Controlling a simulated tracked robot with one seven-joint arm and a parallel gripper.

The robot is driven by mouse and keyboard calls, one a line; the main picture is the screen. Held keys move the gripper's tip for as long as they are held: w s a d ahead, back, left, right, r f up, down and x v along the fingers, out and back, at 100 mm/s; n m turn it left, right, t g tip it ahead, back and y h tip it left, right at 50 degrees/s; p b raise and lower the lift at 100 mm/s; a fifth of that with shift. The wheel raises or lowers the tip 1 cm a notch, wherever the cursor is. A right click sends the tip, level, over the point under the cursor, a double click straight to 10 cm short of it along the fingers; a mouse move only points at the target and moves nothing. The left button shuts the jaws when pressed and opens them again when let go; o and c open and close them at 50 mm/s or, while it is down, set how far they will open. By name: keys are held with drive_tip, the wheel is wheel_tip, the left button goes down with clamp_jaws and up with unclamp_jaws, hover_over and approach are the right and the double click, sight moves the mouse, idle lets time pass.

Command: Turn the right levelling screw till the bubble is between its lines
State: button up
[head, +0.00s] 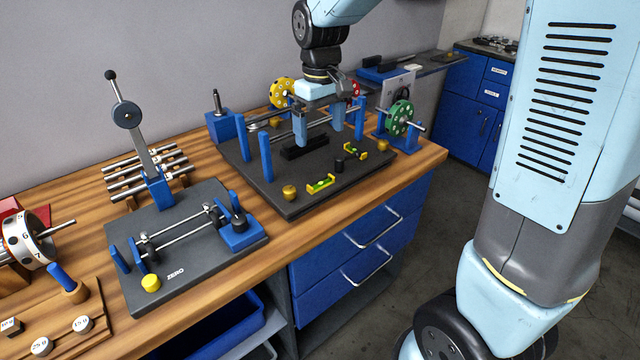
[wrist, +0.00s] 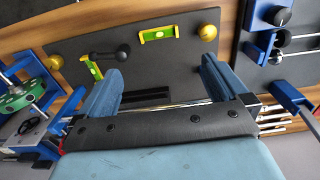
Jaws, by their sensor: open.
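The dark levelling plate (head: 325,193) lies on the wooden bench. The right brass levelling screw (wrist: 54,62) shows in the wrist view near the plate's edge. A left brass screw (head: 290,192) stands at the plate's front corner and shows in the wrist view (wrist: 207,32). One green-yellow bubble level (head: 320,184) lies along the front edge (wrist: 158,34). A second level (head: 355,149) lies nearer the right side (wrist: 94,68). The bubbles are too small to place between their lines. My gripper (head: 319,124) is open and empty above the plate's middle, apart from both screws.
Blue posts (head: 266,157) and a black knob (head: 339,163) rise from the plate. A green disc (head: 399,118) on a blue stand is close to the right. A second dark plate with rods (head: 190,270) lies at the left.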

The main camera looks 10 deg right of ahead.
drive_tip(key=s+d+r+m+t, duration=0.3)
drive_tip(key=s+d+r, duration=0.6)
drive_tip(key=d+r, duration=0.1)
drive_tip(key=s+d+m+t, duration=0.2)
drive_tip(key=s+d+m, duration=0.1)
drive_tip(key=s+d, duration=0.4)
drive_tip(key=shift+s+m+t, duration=0.3)
drive_tip(key=shift+s+m, duration=0.1)
drive_tip(key=shift+s, duration=1.45)
drive_tip(key=shift+f, duration=0.1)
drive_tip(key=shift+c, duration=0.3)
